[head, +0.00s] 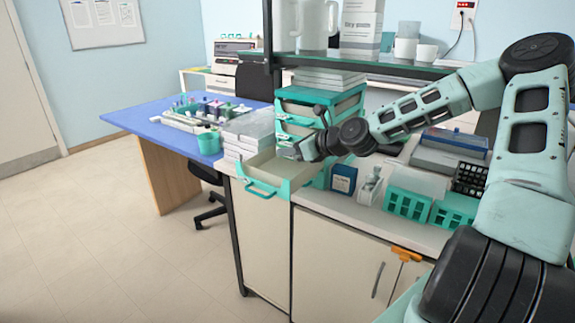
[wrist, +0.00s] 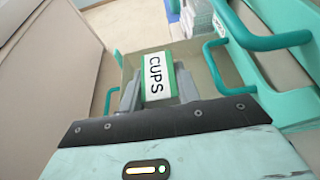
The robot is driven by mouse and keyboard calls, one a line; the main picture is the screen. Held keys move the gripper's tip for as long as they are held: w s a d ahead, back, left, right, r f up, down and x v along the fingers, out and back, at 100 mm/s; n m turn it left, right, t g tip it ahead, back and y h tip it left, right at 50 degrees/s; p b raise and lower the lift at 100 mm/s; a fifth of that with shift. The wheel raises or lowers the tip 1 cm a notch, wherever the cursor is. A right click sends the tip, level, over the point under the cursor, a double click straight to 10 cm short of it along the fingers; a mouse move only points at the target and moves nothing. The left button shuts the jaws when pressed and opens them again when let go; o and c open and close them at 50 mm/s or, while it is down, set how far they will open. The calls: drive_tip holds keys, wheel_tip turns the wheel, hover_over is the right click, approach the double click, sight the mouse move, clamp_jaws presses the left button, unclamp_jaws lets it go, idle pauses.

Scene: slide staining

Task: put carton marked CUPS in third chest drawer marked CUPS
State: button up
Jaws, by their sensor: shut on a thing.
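The carton marked CUPS (wrist: 156,77), with a white label and a green side, is between the fingers of my gripper (wrist: 158,92) in the wrist view. My gripper is shut on it. In the head view my gripper (head: 301,150) is over an open drawer (head: 268,184) of the teal chest (head: 307,95); I cannot make out the carton there. The drawer (wrist: 192,52) also shows behind the carton in the wrist view and looks empty where visible. I cannot tell whether the carton touches its floor. No drawer label is readable.
Closed drawers with teal handles (wrist: 268,41) sit above the open one, close to my gripper. White boxes (head: 247,135) are stacked left of the drawer. A blue box (head: 343,179) and teal racks (head: 407,203) stand to the right. A shelf (head: 390,68) overhangs the counter.

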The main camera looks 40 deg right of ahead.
sight(291, 178)
drive_tip(key=shift+f, duration=2.35)
drive_tip(key=shift+f, duration=0.35)
drive_tip(key=shift+f, duration=0.25)
drive_tip(key=o, duration=1)
drive_tip(key=shift+f, duration=0.1)
drive_tip(key=shift+c, duration=0.2)
drive_tip(key=shift+r, duration=0.3)
drive_tip(key=v, duration=1.2)
drive_tip(key=shift+r, duration=0.35)
